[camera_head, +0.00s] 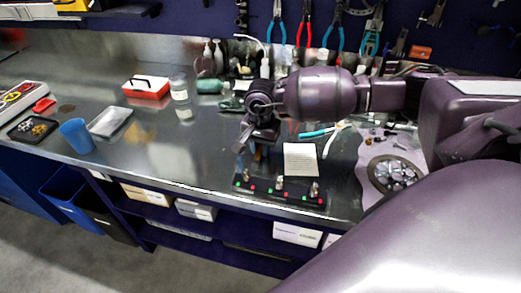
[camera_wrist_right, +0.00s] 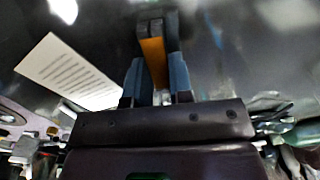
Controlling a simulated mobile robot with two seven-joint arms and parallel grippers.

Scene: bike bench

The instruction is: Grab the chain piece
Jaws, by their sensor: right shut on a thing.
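My right gripper (camera_head: 243,147) hangs above the bench, just behind and left of the black holder with red and green marks. In the right wrist view its fingers (camera_wrist_right: 160,60) are close together, shut on a narrow orange piece (camera_wrist_right: 154,62) with a dark end. I cannot tell from its shape whether this is the chain piece. I cannot make out another chain piece for certain. My left gripper is not in view.
The black holder (camera_head: 262,193) with metal parts sits at the bench's front edge, below a white paper (camera_head: 300,159). Right of it lie teal-handled pliers (camera_head: 316,133) and a round metal part (camera_head: 396,173). A blue cup (camera_head: 76,137) and clear tray (camera_head: 109,122) stand left.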

